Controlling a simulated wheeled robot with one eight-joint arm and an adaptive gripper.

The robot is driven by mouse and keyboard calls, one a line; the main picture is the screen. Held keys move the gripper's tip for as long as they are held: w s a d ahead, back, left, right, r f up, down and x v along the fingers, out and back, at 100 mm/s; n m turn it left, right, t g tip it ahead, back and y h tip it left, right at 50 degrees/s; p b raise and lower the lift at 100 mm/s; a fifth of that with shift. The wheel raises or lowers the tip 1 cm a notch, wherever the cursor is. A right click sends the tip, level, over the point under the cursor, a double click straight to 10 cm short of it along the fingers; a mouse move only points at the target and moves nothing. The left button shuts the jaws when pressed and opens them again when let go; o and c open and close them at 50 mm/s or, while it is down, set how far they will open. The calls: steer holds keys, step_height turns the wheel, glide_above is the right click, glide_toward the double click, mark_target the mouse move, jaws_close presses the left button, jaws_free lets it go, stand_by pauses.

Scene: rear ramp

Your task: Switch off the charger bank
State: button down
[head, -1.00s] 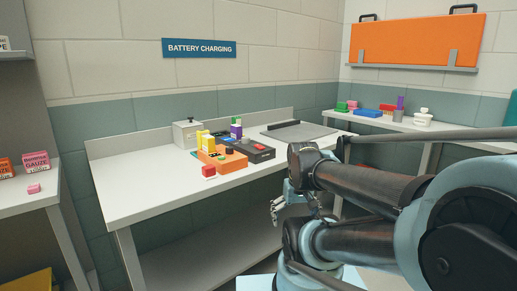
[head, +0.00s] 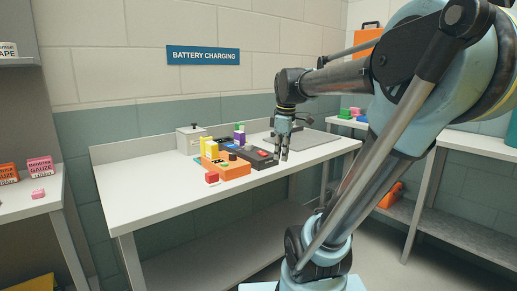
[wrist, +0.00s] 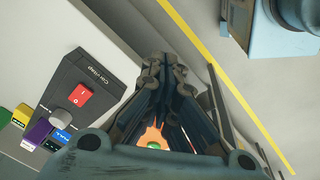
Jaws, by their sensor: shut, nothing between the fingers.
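A dark box (head: 259,157) with batteries at its far end sits on the bench, beside an orange unit (head: 235,172). I cannot tell by label which is the charger bank. In the wrist view the dark box (wrist: 112,78) shows a red rocker switch (wrist: 81,95) and a grey knob (wrist: 57,116); its lettering is unclear. My gripper (head: 284,157) is shut and empty, pointing down just right of the dark box near the bench front edge. In the wrist view my gripper (wrist: 162,63) is to the right of the switch, apart from it.
A grey box with a knob (head: 191,140) stands at the back. Yellow blocks (head: 209,149), a purple battery (head: 239,138) and a red block (head: 212,178) stand close around the units. The bench's left half (head: 140,190) is clear.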

mark_target(259, 152)
steer(key=w+a+r+n, duration=0.2)
steer(key=w+r+n, duration=0.3)
steer(key=w+r, duration=0.1)
steer(key=w+a+r+n, duration=0.3)
steer(key=w+r+n, duration=0.2)
steer(key=w, duration=0.3)
steer(key=shift+w+a+r+n+g, duration=0.3)
steer(key=shift+a+r+n, duration=0.1)
steer(key=shift+n, duration=0.3)
steer(key=shift+d, duration=0.1)
steer(key=f, duration=0.4)
steer(key=w+f, duration=0.1)
steer(key=f, duration=0.4)
steer(key=a+f, duration=0.1)
steer(key=f, duration=0.4)
steer(key=shift+w, duration=0.2)
steer(key=shift+w+d, duration=0.1)
steer(key=shift+d, duration=0.05)
